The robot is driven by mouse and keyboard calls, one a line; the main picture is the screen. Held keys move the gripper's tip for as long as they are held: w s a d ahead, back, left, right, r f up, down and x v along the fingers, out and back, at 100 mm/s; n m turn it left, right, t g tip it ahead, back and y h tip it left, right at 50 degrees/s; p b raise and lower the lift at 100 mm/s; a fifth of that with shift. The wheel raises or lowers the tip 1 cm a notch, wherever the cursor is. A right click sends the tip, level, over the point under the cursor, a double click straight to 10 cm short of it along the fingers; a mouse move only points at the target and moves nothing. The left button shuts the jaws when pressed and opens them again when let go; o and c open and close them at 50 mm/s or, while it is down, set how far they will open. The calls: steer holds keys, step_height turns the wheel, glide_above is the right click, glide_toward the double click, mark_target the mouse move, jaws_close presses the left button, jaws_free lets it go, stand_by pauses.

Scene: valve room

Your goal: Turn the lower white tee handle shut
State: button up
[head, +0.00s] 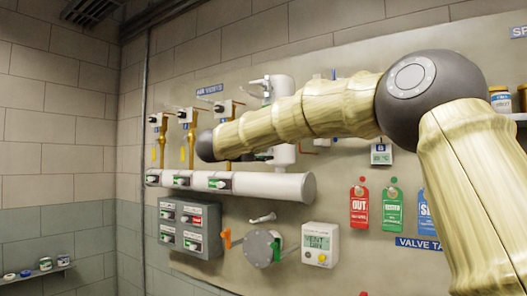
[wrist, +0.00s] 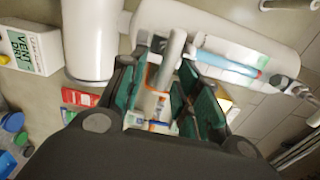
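My gripper (wrist: 166,72) shows in the wrist view with its two dark green fingers apart. A pale, short bar (wrist: 172,52) stands between the fingertips, in front of a large white cylinder (wrist: 215,25). It looks like a tee handle; I cannot tell whether the fingers touch it. In the head view my arm reaches in from the right and hides my gripper. A white tee fitting (head: 262,82) shows on the upper white vessel (head: 282,88). A lower white fitting (head: 263,156) with a green mark is partly hidden behind my arm.
A thick white pipe (head: 260,185) runs across below my arm. A grey switch box (head: 203,248), a round grey disc (head: 259,250) with an orange lever and a VENT DRY box (head: 320,244) sit lower. Red (head: 359,205) and green (head: 390,208) tags hang to the right.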

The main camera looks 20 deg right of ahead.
steer(key=shift+s, duration=0.1)
steer(key=v, duration=1.1)
steer(key=shift+s+a, duration=0.25)
steer(key=shift+a, duration=0.1)
steer(key=shift+f, duration=0.1)
